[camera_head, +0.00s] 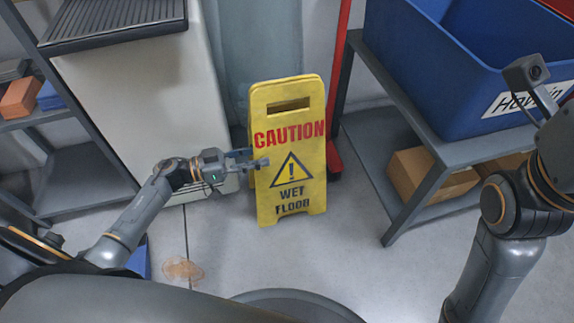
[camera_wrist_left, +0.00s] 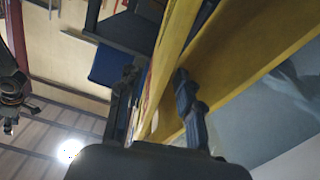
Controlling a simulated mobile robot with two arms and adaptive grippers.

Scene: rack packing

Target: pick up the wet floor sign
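The yellow wet floor sign (camera_head: 290,118) stands upright on the floor in the middle of the head view, with red CAUTION lettering and a handle slot at its top. My left gripper (camera_head: 256,158) is at the sign's left edge, about mid-height. One finger shows in front of the printed face. In the left wrist view, the edge of a yellow panel (camera_wrist_left: 172,45) runs between the two fingers of the left gripper (camera_wrist_left: 156,80). The fingers are apart, with a gap beside the panel. My right arm is at the right, but its gripper fingers do not show.
A grey rack (camera_head: 385,82) at the right holds a blue bin (camera_head: 440,75), with a cardboard box (camera_head: 415,172) on its lower shelf. A red upright (camera_head: 340,60) stands behind the sign. A brown spill (camera_head: 183,270) lies on the floor. Open floor lies in front of the sign.

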